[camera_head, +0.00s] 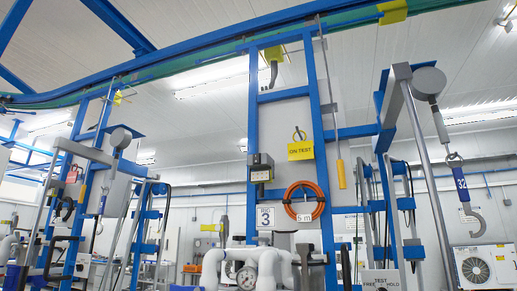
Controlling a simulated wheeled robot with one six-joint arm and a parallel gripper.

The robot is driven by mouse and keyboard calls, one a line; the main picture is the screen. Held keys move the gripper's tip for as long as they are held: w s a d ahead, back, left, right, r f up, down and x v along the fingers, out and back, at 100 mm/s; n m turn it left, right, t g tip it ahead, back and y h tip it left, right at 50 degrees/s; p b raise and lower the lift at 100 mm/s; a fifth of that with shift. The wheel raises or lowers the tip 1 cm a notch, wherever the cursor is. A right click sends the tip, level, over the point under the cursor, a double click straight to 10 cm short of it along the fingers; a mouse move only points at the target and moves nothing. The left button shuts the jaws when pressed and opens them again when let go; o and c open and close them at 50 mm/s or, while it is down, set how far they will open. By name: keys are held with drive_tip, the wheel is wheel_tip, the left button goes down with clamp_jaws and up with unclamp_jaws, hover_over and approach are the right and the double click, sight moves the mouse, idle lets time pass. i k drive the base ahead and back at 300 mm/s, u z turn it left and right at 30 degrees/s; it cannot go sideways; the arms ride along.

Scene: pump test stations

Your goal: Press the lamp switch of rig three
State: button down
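Rig three is a blue frame with a grey panel (290,120), marked by a "3" plate (265,217), in the middle of the head view. A small dark box with a yellowish band (261,168) is fixed to its left post, above the plate. I cannot tell whether this box is the lamp switch. A yellow "ON TEST" tag (301,151) hangs on the panel, with a coiled orange hose (304,201) below it. No other part can be clearly read as a lamp switch. My gripper is not in view.
Another blue rig (78,210) stands at the left. A blue overhead rail (200,61) crosses above.

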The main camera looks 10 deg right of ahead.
sight(256, 156)
drive_tip(key=u, duration=1.55)
drive_tip(key=i, duration=0.9)
drive_tip(key=z, duration=1.5)
